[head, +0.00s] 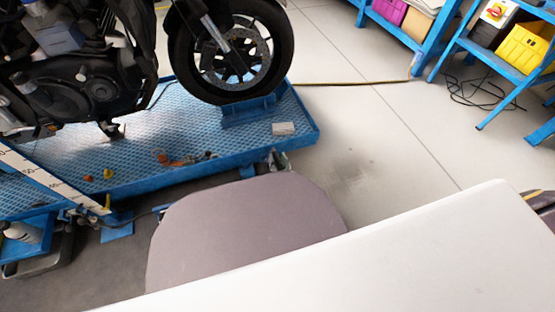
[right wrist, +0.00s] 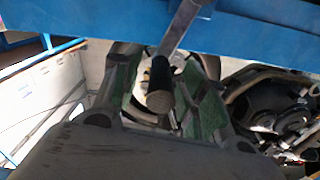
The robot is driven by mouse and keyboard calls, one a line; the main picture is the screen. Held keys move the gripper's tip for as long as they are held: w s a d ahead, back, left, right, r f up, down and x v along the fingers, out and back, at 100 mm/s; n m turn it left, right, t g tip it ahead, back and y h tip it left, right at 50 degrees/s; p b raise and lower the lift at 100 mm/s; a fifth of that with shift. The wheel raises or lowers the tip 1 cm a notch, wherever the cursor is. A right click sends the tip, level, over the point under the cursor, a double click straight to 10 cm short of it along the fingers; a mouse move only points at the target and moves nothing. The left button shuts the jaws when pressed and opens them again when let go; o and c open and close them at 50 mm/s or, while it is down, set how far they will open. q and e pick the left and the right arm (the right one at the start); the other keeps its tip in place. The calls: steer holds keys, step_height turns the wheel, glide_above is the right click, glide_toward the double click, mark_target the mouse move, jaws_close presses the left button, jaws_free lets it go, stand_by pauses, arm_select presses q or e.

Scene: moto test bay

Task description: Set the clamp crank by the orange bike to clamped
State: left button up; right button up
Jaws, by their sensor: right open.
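The clamp crank shows in the right wrist view as a metal bar with a dark round grip (right wrist: 160,88), hanging below a blue beam. My right gripper (right wrist: 165,70) is open, with one green-padded finger on each side of the grip. I cannot tell whether the pads touch it. In the head view my right gripper (head: 277,163) is only a small grey part at the lift's near edge, mostly hidden behind my arm. The bike (head: 80,75) looks black here; no orange shows on it. Its front wheel (head: 230,55) stands in a blue wheel clamp (head: 248,112). My left gripper is out of view.
The blue lift platform (head: 205,140) carries the bike and small loose parts. A blue beam (right wrist: 255,40) crosses above my right gripper in the wrist view. Blue shelving (head: 455,45) with bins stands at the back right. The pale floor (head: 370,130) between is largely clear.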

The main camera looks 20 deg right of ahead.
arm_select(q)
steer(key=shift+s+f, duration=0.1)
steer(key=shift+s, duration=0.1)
arm_select(e)
jaws_close()
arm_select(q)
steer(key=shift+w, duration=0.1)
